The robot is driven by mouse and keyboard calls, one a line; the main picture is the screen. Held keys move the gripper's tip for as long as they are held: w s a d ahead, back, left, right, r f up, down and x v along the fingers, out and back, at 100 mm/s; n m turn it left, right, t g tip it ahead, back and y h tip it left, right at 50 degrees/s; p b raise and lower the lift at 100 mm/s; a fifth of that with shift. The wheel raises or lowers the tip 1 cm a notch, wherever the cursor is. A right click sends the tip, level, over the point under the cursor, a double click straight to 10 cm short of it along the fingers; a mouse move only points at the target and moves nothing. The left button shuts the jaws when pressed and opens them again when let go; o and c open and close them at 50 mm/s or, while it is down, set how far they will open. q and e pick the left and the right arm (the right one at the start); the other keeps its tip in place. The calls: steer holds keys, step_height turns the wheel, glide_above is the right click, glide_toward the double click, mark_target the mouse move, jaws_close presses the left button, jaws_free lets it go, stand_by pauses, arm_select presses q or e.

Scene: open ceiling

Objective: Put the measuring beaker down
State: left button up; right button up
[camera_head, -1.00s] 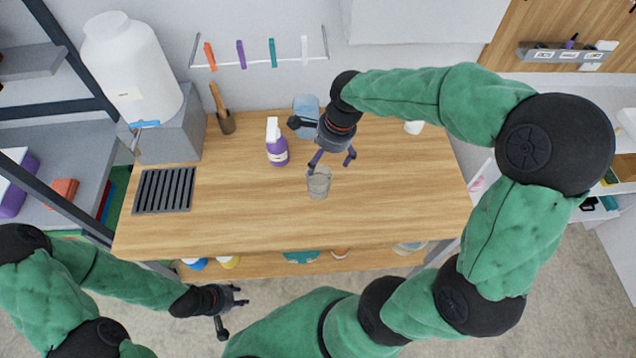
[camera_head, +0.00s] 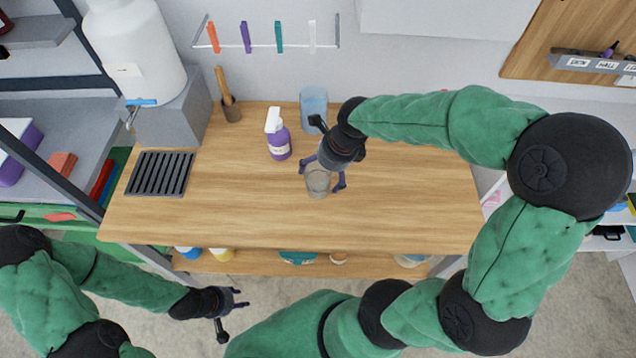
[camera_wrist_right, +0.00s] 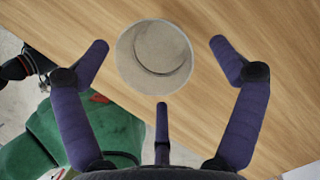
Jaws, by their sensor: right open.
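The measuring beaker (camera_head: 318,184), a small clear greyish cup, stands upright on the wooden worktop (camera_head: 240,215) near its middle. In the right wrist view the beaker (camera_wrist_right: 155,58) is seen from above, round and apparently empty. My right gripper (camera_head: 324,174) is open, with its purple fingers spread on either side of the beaker. In the wrist view clear gaps show between the fingertips (camera_wrist_right: 160,44) and the beaker wall. My left gripper (camera_head: 239,298) hangs low in front of the table, away from the beaker; its jaw opening is too small to judge.
A purple spray bottle (camera_head: 279,138) stands left of the beaker, and a blue translucent jug (camera_head: 313,106) behind. A dark grate (camera_head: 160,173) lies at the left, below a white tank (camera_head: 133,50). The worktop's front and right are clear.

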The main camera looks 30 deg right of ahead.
mark_target(318, 176)
steer(key=b+x, duration=0.2)
steer(key=x, duration=0.2)
steer(key=shift+f, duration=0.35)
steer(key=shift+w+a+f, duration=0.15)
steer(key=shift+f, duration=0.15)
steer(key=c, duration=1)
steer(key=shift+r, duration=0.15)
steer(key=shift+r, duration=0.55)
step_height(318, 176, up, 3)
steer(key=shift+f+p, duration=0.25)
steer(key=shift+p, duration=0.6)
steer(key=s+a+r+p, duration=0.4)
steer(key=s+a+r, duration=0.5)
steer(key=a, duration=0.1)
steer(key=shift+s+a+p, duration=0.2)
steer(key=shift+a+p, duration=0.05)
steer(key=shift+p, duration=0.15)
